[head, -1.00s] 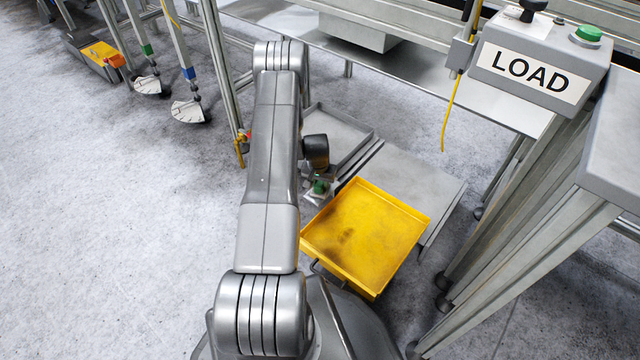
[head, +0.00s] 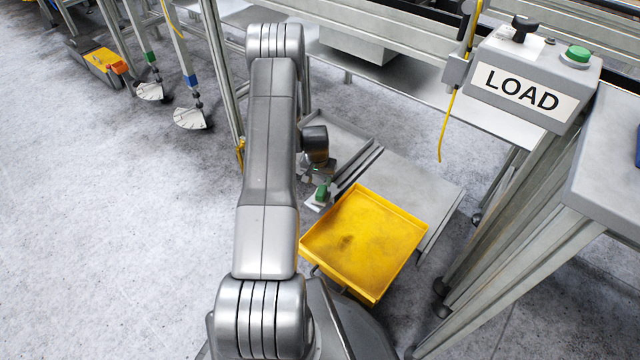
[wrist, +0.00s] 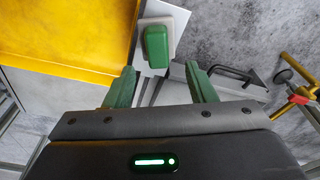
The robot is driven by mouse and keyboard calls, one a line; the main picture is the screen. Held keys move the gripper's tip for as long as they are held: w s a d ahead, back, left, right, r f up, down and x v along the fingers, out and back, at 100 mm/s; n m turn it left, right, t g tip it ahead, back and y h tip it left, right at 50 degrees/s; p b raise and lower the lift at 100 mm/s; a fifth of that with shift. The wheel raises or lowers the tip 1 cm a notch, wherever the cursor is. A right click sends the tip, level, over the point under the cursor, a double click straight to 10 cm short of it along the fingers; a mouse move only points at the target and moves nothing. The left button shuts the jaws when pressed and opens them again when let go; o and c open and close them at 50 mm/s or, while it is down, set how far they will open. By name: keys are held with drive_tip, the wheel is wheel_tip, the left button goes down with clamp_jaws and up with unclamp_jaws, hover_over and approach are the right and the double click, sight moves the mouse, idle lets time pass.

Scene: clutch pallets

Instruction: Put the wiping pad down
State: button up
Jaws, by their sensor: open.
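The wiping pad, a white pad with a green grip block on top, shows in the wrist view (wrist: 157,47) just beyond my fingertips. In the head view the pad (head: 321,191) lies flat beside the left corner of the yellow tray. What exactly bears it is hard to tell. My gripper (wrist: 163,82) is open, with its two green fingers spread and nothing between them. It stands apart from the pad's green block. In the head view my gripper is small and partly hidden behind the dark wrist.
The yellow tray (head: 398,232) with dark smudges is right of the pad. A grey plate (head: 425,185) and a grey tray (head: 335,130) lie behind. The LOAD box (head: 540,75) and table legs are at right. Open floor (head: 110,230) is at left.

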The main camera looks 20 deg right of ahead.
sight(320, 190)
drive_tip(key=r, duration=0.4)
drive_tip(key=shift+s+a+p, duration=0.2)
drive_tip(key=shift+s+p, duration=0.05)
drive_tip(key=shift+p, duration=0.15)
drive_tip(key=f+b, duration=0.1)
drive_tip(key=f, duration=0.3)
drive_tip(key=w+f+b, duration=0.1)
drive_tip(key=f+b, duration=0.1)
drive_tip(key=f, duration=0.2)
drive_tip(key=d+f+b, duration=0.1)
drive_tip(key=f, duration=0.3)
drive_tip(key=shift+w+f, duration=0.15)
drive_tip(key=shift+w, duration=0.05)
drive_tip(key=shift+r+p, duration=0.6)
drive_tip(key=shift+r, duration=1.3)
